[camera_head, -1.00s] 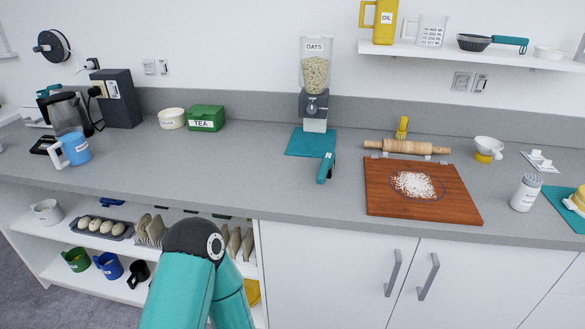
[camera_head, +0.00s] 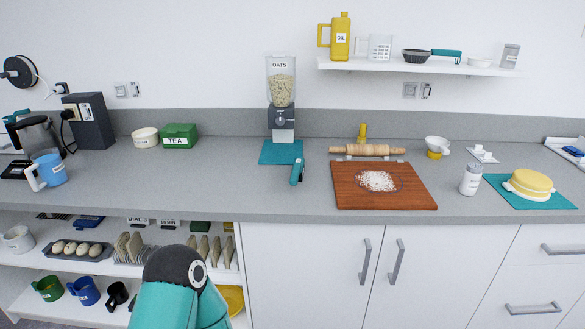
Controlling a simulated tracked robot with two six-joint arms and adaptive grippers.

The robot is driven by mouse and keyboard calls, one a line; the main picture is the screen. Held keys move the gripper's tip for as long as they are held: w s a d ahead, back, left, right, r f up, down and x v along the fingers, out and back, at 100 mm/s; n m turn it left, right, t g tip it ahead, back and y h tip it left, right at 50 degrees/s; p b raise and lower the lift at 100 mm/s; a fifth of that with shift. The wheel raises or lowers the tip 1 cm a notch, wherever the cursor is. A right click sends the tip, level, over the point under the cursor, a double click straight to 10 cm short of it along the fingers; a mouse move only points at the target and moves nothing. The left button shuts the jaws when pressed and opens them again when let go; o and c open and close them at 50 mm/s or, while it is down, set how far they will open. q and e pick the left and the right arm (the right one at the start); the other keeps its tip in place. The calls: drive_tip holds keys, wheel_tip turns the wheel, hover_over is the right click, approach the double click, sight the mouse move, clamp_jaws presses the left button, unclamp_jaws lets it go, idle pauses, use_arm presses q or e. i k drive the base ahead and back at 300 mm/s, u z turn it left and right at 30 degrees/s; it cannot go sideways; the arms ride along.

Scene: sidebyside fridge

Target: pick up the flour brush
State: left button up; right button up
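A small yellow upright object (camera_head: 362,133) that looks like a brush stands at the back of the counter, behind the rolling pin (camera_head: 367,150). Its lower end is partly hidden by the pin. White flour (camera_head: 377,181) lies in a patch on the brown wooden board (camera_head: 388,200) in front of the pin. A teal and black hand tool (camera_head: 297,172) lies at the front right of a teal mat; I cannot tell exactly what it is. Only a teal and black arm link of mine shows at the lower left. Neither gripper is in view.
The oats dispenser (camera_head: 282,100) stands left of the board. A white shaker (camera_head: 470,179), a white and yellow cup (camera_head: 437,147) and a yellow round item (camera_head: 529,184) are to the right. A wall shelf (camera_head: 410,67) hangs above.

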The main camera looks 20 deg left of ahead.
sight(298, 169)
drive_tip(key=z, duration=0.05)
drive_tip(key=i, duration=0.9)
drive_tip(key=u, duration=0.2)
drive_tip(key=k, duration=0.9)
drive_tip(key=z, duration=0.15)
drive_tip(key=i, duration=0.9)
